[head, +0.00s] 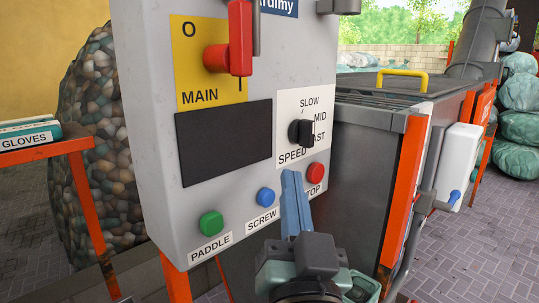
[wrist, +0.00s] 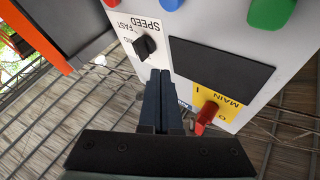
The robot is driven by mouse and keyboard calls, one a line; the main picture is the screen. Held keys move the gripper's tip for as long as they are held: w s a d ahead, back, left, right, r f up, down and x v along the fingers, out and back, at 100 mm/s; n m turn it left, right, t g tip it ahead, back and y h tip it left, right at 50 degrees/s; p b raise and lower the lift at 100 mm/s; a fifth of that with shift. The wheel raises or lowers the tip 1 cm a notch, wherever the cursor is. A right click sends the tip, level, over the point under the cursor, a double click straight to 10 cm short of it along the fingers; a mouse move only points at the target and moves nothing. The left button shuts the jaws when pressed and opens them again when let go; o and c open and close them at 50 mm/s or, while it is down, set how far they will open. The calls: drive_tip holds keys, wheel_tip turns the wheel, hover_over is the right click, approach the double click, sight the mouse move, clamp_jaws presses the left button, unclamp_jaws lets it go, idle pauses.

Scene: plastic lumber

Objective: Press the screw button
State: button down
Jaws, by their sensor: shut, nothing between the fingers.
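The blue screw button (head: 265,197) sits on the lower front of the grey control panel (head: 240,235), above a label reading SCREW. It also shows at the top edge of the wrist view (wrist: 170,4), partly cut off. My gripper (head: 291,174) is shut and empty, its blue-grey fingers in front of the panel. In the head view its fingertips appear between the blue button and the red stop button (head: 316,173). In the wrist view the fingertips (wrist: 160,73) overlap the panel near the speed knob. I cannot tell if they touch the panel.
The green paddle button (head: 211,223) is left of the blue one. The black speed knob (head: 300,132), a dark screen (head: 222,143) and the red main switch (head: 229,50) are above. A dark machine with orange edges (head: 403,190) stands to the right.

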sight(266, 198)
drive_tip(key=s+d+f+m+g+p, duration=0.2)
drive_tip(key=d+f+m+g+p, duration=0.3)
drive_tip(key=p, duration=2.2)
drive_tip(key=shift+s+d+f+m+g+h, duration=0.25)
drive_tip(key=shift+m+g, duration=0.75)
drive_tip(key=shift+m, duration=0.8)
drive_tip(key=w+a+p, duration=0.5)
drive_tip(key=w+a, duration=0.1)
drive_tip(key=shift+w+p, duration=0.15)
drive_tip(key=shift+p, duration=0.2)
drive_tip(key=shift+a, duration=0.1)
drive_tip(key=shift+a+r, duration=0.1)
